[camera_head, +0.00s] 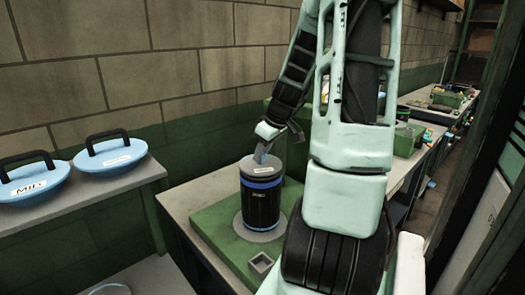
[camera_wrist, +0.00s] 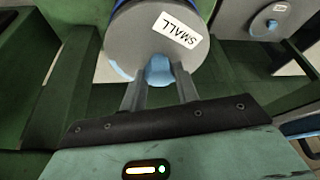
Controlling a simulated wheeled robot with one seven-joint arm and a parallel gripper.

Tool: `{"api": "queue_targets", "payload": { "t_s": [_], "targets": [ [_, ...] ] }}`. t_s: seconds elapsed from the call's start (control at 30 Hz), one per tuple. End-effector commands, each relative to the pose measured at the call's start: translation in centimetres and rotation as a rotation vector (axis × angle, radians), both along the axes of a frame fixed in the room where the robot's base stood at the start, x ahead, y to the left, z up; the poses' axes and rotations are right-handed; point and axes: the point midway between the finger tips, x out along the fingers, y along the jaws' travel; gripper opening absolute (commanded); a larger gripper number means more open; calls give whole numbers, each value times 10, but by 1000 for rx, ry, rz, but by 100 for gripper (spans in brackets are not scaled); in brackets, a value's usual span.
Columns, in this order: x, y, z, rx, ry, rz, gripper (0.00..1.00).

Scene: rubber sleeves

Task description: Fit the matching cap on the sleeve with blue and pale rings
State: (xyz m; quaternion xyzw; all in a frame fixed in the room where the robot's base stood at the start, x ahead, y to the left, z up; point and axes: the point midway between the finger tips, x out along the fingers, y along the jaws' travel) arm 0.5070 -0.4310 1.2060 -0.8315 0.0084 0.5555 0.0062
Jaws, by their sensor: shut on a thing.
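A grey cap (camera_head: 255,166) with a blue knob is over the sleeve's top, about as wide as the sleeve. In the wrist view the cap (camera_wrist: 150,45) carries a white label reading SMALL. My gripper (camera_head: 266,148) is shut on the knob (camera_wrist: 159,71), one finger on each side. I cannot tell whether the cap is fully seated or slightly above the rim.
Two blue lids with black handles lie on the left shelf (camera_head: 100,195): one labelled MID (camera_head: 35,184), another (camera_head: 110,157) beside it. A brick wall stands behind. Cluttered benches (camera_head: 440,104) recede right.

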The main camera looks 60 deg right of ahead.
Motion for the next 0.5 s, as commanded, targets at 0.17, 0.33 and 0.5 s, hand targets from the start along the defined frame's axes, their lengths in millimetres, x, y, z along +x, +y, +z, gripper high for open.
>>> {"api": "queue_targets", "payload": {
  "t_s": [0.17, 0.33, 0.5],
  "targets": [
    [0, 0, -1, -1, -1, 0, 0],
    [0, 0, -1, -1, -1, 0, 36],
    [0, 0, -1, 0, 0, 0, 56]
  ]
}}
